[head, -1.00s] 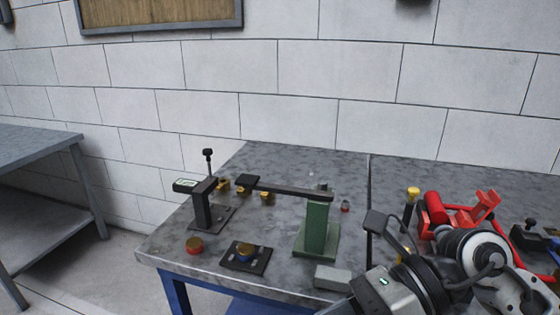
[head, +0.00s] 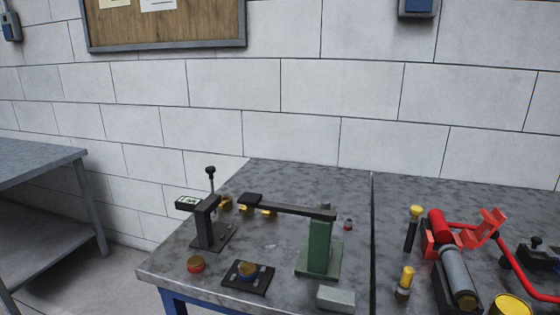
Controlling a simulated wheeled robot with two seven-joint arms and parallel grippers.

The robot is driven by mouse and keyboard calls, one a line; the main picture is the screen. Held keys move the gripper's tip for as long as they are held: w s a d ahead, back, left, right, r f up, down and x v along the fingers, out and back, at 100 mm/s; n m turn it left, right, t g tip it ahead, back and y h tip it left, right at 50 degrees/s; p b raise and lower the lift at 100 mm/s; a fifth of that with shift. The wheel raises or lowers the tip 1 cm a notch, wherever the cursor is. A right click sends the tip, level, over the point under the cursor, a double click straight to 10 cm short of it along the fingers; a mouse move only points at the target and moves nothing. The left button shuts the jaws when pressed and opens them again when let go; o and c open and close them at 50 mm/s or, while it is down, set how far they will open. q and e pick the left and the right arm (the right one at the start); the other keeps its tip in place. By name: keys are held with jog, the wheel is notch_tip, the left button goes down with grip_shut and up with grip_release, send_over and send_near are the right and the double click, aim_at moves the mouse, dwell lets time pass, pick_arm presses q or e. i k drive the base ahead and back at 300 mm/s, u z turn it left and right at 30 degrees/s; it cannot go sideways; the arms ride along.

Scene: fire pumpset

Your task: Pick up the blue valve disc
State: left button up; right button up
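The blue valve disc (head: 247,271) appears as a small brass-topped disc with a blue edge. It sits on a dark plate (head: 262,284) near the front left of the grey table. Neither of my grippers is in the head view. Nothing hides the disc.
A red-edged brass disc (head: 195,265) lies left of the plate. Behind are a black stand (head: 207,222) and a green post (head: 320,243) with a dark arm. A grey block (head: 335,298) lies in front. Red equipment (head: 462,232) and yellow-topped parts stand at right.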

aim_at(247, 271)
jog(key=u, duration=1.9)
jog(key=i, duration=3.05)
jog(key=z, duration=3.8)
